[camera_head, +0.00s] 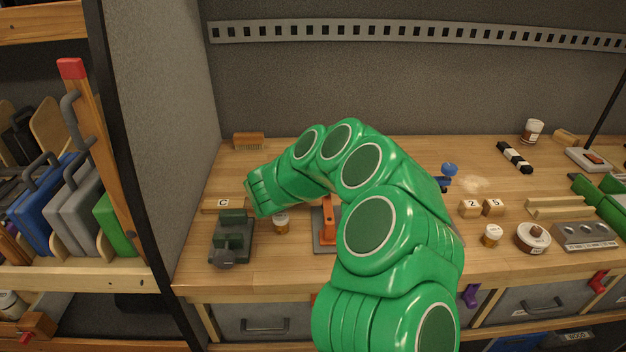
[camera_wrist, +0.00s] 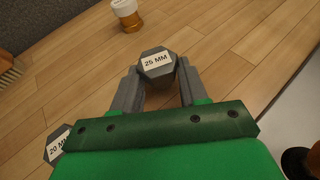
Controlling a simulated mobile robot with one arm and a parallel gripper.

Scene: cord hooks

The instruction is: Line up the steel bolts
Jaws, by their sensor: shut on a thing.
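A grey hexagonal bolt head labelled 25 MM (camera_wrist: 157,63) sits between the grey fingers of my gripper (camera_wrist: 161,82) in the wrist view. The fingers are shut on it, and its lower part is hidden. A second grey steel bolt labelled 20 MM (camera_wrist: 58,146) shows at the lower left, beside the gripper and partly hidden by it. In the head view my green arm covers the middle of the bench. I cannot make out the bolts or the fingertips there.
A white-lidded amber jar (camera_wrist: 127,14) stands beyond the held bolt. A brush (camera_head: 249,141) lies near the back wall. A green and grey device (camera_head: 232,238) and a block marked C (camera_head: 223,203) are at the left. An orange tool (camera_head: 328,222) stands near the arm.

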